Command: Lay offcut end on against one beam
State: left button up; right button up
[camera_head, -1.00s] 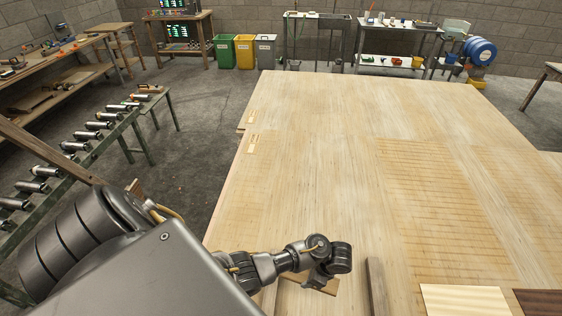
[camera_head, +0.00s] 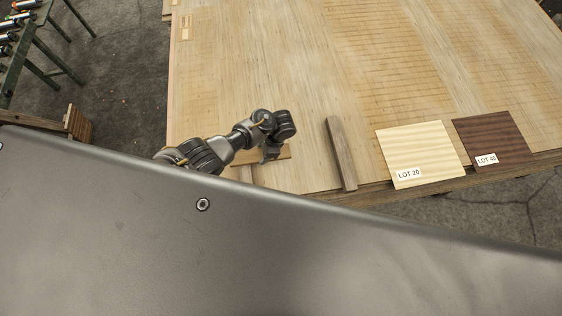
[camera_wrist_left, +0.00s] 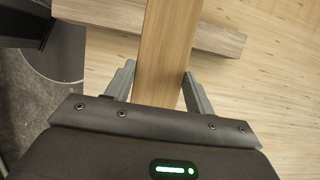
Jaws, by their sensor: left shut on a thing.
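My left gripper (camera_head: 268,156) is shut on the offcut (camera_head: 284,153), a light brown wooden strip held low over the table. In the left wrist view the offcut (camera_wrist_left: 168,50) stands between the two fingers and runs out at the top edge. A grey-brown beam (camera_wrist_left: 218,38) passes crosswise behind it there; whether they touch I cannot tell. In the head view one grey-brown beam (camera_head: 340,155) lies clear to the right of the gripper. Another short wooden piece (camera_head: 246,174) shows under the offcut, mostly hidden by my arm. My right gripper is not in view.
The large veneer-topped table (camera_head: 240,70) is clear beyond the gripper. A pale LOT 20 sheet (camera_head: 420,150) and a dark LOT 40 sheet (camera_head: 495,135) lie by its near edge at right. A wooden box (camera_head: 78,124) stands on the floor at left. My own body hides the foreground.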

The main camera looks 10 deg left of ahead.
pick_arm(q)
jog(key=shift+w+d+f, duration=0.15)
jog(key=shift+d+f, duration=0.1)
jog(key=shift+d, duration=0.25)
jog(key=shift+w+d+f, duration=0.1)
jog(key=shift+d+f, duration=0.1)
jog(key=shift+d, duration=0.3)
jog(key=b, duration=0.7)
send_over(279, 167)
jog(key=f, duration=0.5)
jog(key=shift+w+a, duration=0.1)
jog(key=shift+w, duration=0.25)
jog(key=shift+d+f+b, duration=0.25)
jog(key=shift+f+b, duration=0.05)
jog(key=shift+b, duration=0.05)
jog(key=shift+w+d, duration=0.1)
jog(key=shift+d, duration=0.05)
jog(key=shift+c, duration=0.5)
jog(key=shift+d, duration=0.15)
jog(key=shift+c, duration=0.7)
jog(key=shift+d+f+b, duration=0.15)
jog(key=shift+f+b, duration=0.2)
jog(key=shift+b, duration=0.3)
notch_tip(279, 167, down, 2)
jog(key=shift+d+f+b, duration=0.1)
jog(key=shift+f+b, duration=0.15)
jog(key=shift+b, duration=1)
jog(key=shift+c, duration=0.8)
jog(key=shift+f+b, duration=0.3)
jog(key=shift+b, duration=0.1)
